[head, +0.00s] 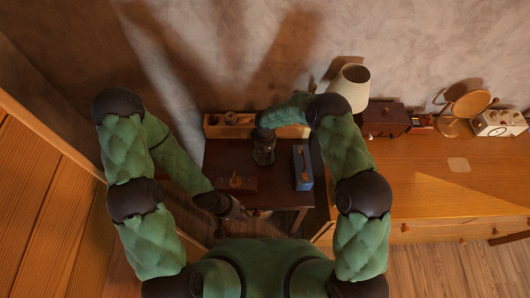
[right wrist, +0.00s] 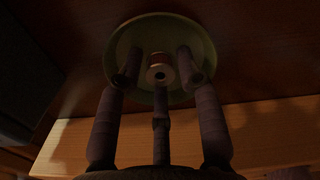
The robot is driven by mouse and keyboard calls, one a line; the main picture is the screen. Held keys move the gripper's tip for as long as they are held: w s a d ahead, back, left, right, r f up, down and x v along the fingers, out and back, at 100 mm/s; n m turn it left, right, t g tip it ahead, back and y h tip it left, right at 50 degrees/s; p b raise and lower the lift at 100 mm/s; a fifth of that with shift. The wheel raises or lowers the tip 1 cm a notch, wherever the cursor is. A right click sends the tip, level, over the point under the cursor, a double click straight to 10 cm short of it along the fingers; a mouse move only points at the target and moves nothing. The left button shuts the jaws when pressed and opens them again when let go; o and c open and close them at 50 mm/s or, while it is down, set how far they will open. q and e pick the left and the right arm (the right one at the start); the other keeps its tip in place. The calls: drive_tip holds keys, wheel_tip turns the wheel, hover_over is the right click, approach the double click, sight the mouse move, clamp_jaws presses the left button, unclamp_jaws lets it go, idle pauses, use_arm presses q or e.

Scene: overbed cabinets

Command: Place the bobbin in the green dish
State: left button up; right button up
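The green dish (right wrist: 205,45) lies on a dark surface in the right wrist view. The bobbin (right wrist: 159,70), with a pale holed end and a reddish-brown winding, shows end-on within the dish's outline. My right gripper (right wrist: 160,74) has its fingers spread around the bobbin, with gaps visible on both sides. In the head view my right gripper (head: 264,152) is over the dark table (head: 262,198) and hides the dish and bobbin. My left gripper (head: 232,210) is low at the table's front left edge; its fingers are too small and dark to read.
A blue box (head: 302,168) stands right of my right gripper, and a reddish-brown box (head: 236,183) lies to its left front. A wooden tray (head: 229,125) is at the back by the wall. A lamp (head: 350,84) and a wooden box (head: 385,119) stand on the desk (head: 415,180).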

drive_tip(key=shift+r, duration=0.2)
wheel_tip(320, 180, up, 12)
drive_tip(key=p, duration=0.2)
drive_tip(key=s+d+f+m+y, duration=0.1)
drive_tip(key=s+f, duration=0.2)
drive_tip(key=s, duration=0.1)
drive_tip(key=s+d+f+m+y, duration=0.1)
drive_tip(key=s+d+f, duration=0.1)
drive_tip(key=s, duration=0.2)
drive_tip(key=s+d+f+y, duration=0.1)
drive_tip(key=s+f, duration=0.2)
drive_tip(key=s, duration=0.1)
drive_tip(key=shift+s+d+f+m+g, duration=0.15)
drive_tip(key=shift+s+f+m+g, duration=0.1)
drive_tip(key=shift+f+m+g, duration=0.15)
drive_tip(key=s+d+f+m+t, duration=0.1)
drive_tip(key=s+d+m, duration=0.3)
drive_tip(key=s, duration=1)
drive_tip(key=shift+d+y, duration=0.4)
drive_tip(key=shift+d, duration=0.45)
